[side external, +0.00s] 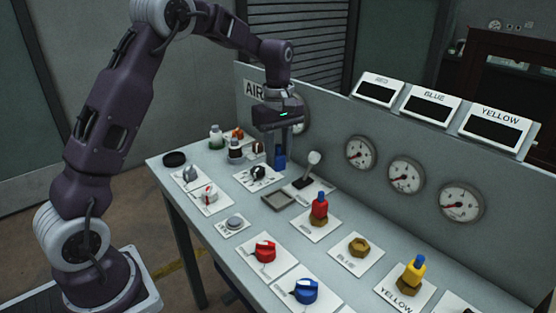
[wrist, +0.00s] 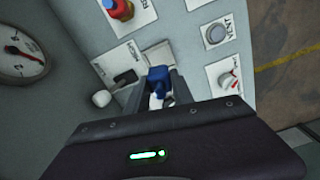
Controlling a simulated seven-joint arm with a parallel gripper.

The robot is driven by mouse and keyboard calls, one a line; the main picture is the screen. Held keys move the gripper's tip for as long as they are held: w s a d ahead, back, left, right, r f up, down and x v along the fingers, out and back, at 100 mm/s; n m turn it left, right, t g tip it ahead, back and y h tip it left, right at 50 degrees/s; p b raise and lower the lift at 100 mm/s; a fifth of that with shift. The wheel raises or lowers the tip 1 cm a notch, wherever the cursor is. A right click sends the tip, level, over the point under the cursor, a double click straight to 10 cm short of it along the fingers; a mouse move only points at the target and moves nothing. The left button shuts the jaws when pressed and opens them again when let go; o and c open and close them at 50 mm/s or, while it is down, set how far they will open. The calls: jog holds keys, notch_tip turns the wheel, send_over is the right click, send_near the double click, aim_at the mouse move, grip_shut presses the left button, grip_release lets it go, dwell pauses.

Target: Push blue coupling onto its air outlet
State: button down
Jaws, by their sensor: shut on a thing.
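The blue coupling (side external: 279,157) is between the fingers of my gripper (side external: 287,150), near the back of the bench at its left part. In the wrist view the blue coupling (wrist: 158,82) sits between the two fingertips (wrist: 160,92), which are shut on it. Whether its lower end touches the bench is hard to tell. The blue air outlet (side external: 359,246) is a bare brass hex fitting on a white plate marked BLUE, to the right of and nearer the camera than my gripper.
A red coupling (side external: 319,206) stands on its outlet between my gripper and the blue outlet. A yellow coupling (side external: 415,270) stands on the right. A lever with a white knob (side external: 314,158) rises beside my gripper. The gauge panel (side external: 330,130) walls the back.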

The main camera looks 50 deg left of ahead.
aim_at(282, 155)
jog(key=r, duration=0.3)
jog(key=d+r, duration=0.1)
jog(key=r, duration=0.1)
jog(key=shift+w, duration=0.15)
jog(key=w+d+n, duration=0.2)
jog(key=d, duration=2.2)
notch_tip(282, 155, down, 6)
jog(key=shift+w, duration=0.1)
jog(key=shift+f, duration=2.95)
jog(key=shift+f, duration=0.6)
